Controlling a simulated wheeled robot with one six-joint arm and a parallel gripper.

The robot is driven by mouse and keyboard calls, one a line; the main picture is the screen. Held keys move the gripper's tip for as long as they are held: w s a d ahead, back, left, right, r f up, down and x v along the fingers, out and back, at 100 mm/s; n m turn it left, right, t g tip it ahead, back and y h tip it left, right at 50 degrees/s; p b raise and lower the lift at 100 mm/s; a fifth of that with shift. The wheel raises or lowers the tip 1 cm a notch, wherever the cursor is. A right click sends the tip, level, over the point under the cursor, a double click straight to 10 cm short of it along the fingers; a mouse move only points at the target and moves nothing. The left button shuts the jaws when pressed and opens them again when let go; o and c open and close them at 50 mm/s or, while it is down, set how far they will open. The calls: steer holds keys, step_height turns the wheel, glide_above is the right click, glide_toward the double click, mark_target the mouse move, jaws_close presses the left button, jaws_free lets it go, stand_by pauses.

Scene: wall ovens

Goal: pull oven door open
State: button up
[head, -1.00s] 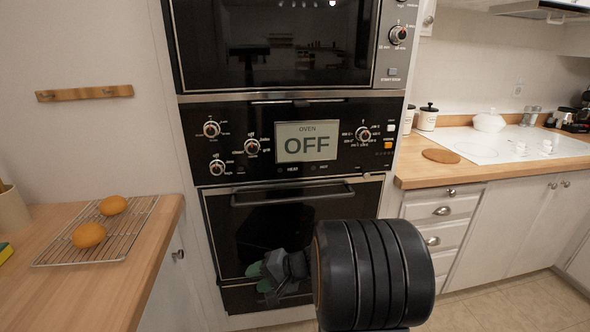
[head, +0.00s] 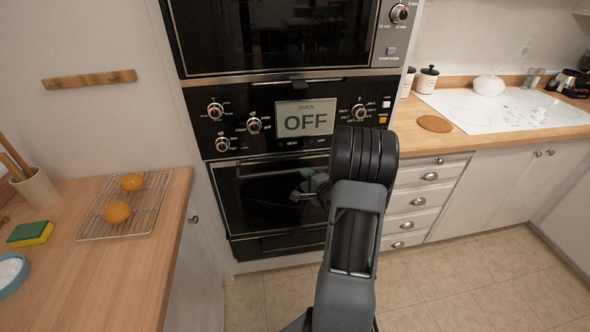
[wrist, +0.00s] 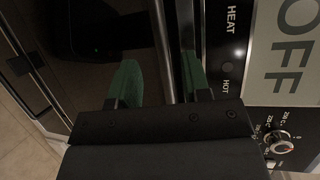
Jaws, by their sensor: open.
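The black oven door (head: 255,215) appears closed below the panel whose display (head: 306,118) reads OFF. Its bar handle (head: 262,172) runs across the top of the door, its right part hidden behind my arm. My gripper (head: 312,182) is in front of the handle's right part, mostly hidden by my wrist. In the wrist view my gripper (wrist: 160,80) is open, with a green finger on each side of the handle bar (wrist: 164,50). A gap shows between the left finger and the bar. Whether the right finger touches it cannot be told.
A wooden counter (head: 110,270) stands at the left with a cooling rack (head: 150,205), oranges, a sponge (head: 30,233) and a utensil pot (head: 36,188). Drawers (head: 420,200) and a counter with a white hob (head: 505,110) are at the right. The tiled floor (head: 480,270) is clear.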

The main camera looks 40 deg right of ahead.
mark_target(297, 172)
steer(key=w, duration=0.2)
steer(key=w+f, duration=0.1)
steer(key=w, duration=0.1)
steer(key=w+p, duration=0.1)
steer(key=w, duration=0.2)
steer(key=shift+w+d+f, duration=0.1)
steer(key=shift+d+f, duration=0.05)
jaws_close()
stand_by(0.4)
